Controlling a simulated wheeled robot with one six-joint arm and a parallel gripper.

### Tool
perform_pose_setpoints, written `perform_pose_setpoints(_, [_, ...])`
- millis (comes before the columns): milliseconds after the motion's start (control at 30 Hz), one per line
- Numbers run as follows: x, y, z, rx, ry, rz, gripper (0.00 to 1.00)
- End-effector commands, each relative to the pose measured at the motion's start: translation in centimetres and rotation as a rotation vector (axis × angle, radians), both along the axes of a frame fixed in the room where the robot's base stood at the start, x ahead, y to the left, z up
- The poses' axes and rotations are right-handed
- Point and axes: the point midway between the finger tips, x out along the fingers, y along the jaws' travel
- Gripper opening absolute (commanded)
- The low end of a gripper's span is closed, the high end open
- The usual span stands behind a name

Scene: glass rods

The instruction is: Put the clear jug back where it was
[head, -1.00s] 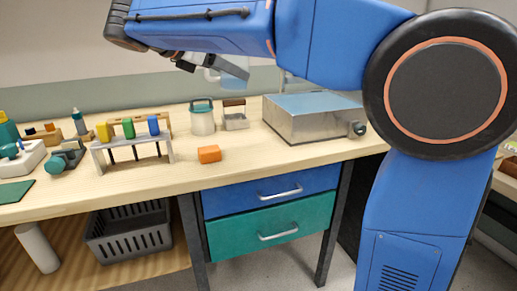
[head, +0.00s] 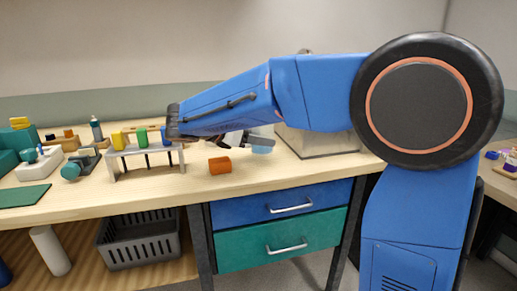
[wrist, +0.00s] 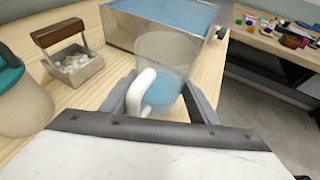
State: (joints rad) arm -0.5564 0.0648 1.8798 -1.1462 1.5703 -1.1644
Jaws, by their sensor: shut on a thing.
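The clear jug (wrist: 172,56) is see-through, with a thick white handle and blue showing at its lower part. In the wrist view it sits upright between the fingers of my gripper (wrist: 162,98), which is shut on it. In the head view my gripper (head: 248,139) is low over the bench, and a pale blue bit of the jug (head: 263,148) shows past it. I cannot tell whether the jug's base touches the bench top.
A metal tank of blue water (wrist: 122,30) stands just behind the jug. A small metal box of white pebbles (wrist: 76,66) and a teal-lidded canister (wrist: 20,103) are to the left. An orange block (head: 219,166) lies near the front; a block rack (head: 147,152) stands left.

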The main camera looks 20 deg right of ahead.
Motion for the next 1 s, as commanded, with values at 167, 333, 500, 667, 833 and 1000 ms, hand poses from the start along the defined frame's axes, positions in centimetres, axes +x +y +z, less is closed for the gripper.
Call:
perform_pose_setpoints(167, [0.0,0.0,-2.2,-0.002,0.002,0.000,0.26])
perform_pose_setpoints(333, [0.0,0.0,-3.2,0.000,0.000,0.000,0.26])
perform_pose_setpoints(500, [0.0,0.0,-3.2,0.000,0.000,0.000,0.26])
perform_pose_setpoints(667, [0.0,0.0,-3.5,0.000,0.000,0.000,0.59])
perform_pose_setpoints(833, [0.0,0.0,-3.5,0.000,0.000,0.000,0.73])
perform_pose_setpoints(1000, [0.0,0.0,-3.4,0.000,0.000,0.000,0.73])
